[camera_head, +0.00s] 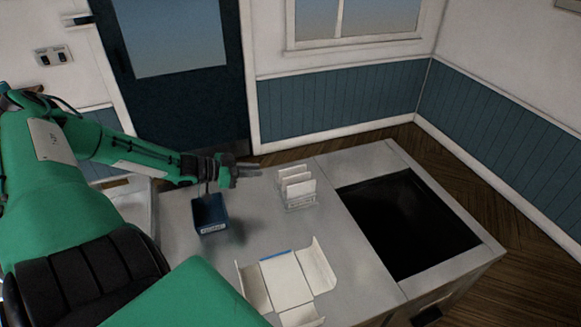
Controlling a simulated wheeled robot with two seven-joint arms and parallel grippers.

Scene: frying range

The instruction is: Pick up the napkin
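A small rack (298,200) stands on the grey counter with several upright white sheets (296,182) in it. These look like napkins, but I cannot be sure at this size. My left gripper (256,170) is just left of the rack, above the counter's back edge, with its fingers pointing right towards the sheets. It looks apart from them and I see nothing held in it. The fingers are too small and edge-on to tell their opening. My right gripper is not in view.
A dark blue labelled box (210,215) stands on the counter below my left gripper. An opened white carton (283,281) lies at the front. A dark recessed basin (408,222) takes up the right side. Bare counter (253,230) lies between box and rack.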

